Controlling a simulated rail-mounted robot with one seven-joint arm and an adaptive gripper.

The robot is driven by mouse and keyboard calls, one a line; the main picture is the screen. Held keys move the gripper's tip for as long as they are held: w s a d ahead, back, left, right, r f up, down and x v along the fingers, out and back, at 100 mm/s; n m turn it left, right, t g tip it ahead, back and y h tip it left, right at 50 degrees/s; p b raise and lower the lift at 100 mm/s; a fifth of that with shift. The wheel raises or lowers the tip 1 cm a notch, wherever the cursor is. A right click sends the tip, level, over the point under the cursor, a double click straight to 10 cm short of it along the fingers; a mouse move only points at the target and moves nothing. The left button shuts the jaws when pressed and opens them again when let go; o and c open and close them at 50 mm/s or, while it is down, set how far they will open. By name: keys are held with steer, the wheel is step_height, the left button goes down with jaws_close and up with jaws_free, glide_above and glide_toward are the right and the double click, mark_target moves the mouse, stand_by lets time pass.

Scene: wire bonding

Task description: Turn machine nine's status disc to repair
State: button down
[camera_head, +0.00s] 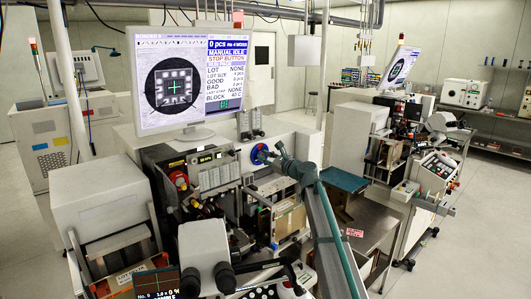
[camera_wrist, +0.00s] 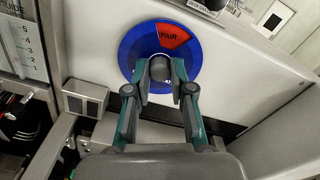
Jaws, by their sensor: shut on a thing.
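The status disc (camera_head: 259,153) is on the upright front panel of the machine, below the large monitor. In the wrist view the disc (camera_wrist: 143,45) is blue, with a red sector (camera_wrist: 173,36) at its upper right. The letters "PAIR" are readable on the sector. A dark round knob (camera_wrist: 159,70) is at the disc's lower middle. My gripper (camera_wrist: 160,77) is shut on the knob, one finger on each side. The gripper and knob hide the lower part of the disc. In the head view my gripper (camera_head: 274,155) reaches the disc from the right.
The large monitor (camera_head: 186,80) stands above the panel. A grey switch box (camera_wrist: 85,98) sits left of my gripper, beside a numbered scale (camera_wrist: 22,38). A microscope (camera_head: 204,260) is in the foreground. A second machine (camera_head: 400,135) stands at right, with open floor beyond.

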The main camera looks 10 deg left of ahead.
steer(key=shift+m+p, duration=0.85)
steer(key=shift+m, duration=0.35)
steer(key=c, duration=1)
jaws_free()
steer(key=v, duration=1.2)
steer(key=shift+d+f, duration=0.1)
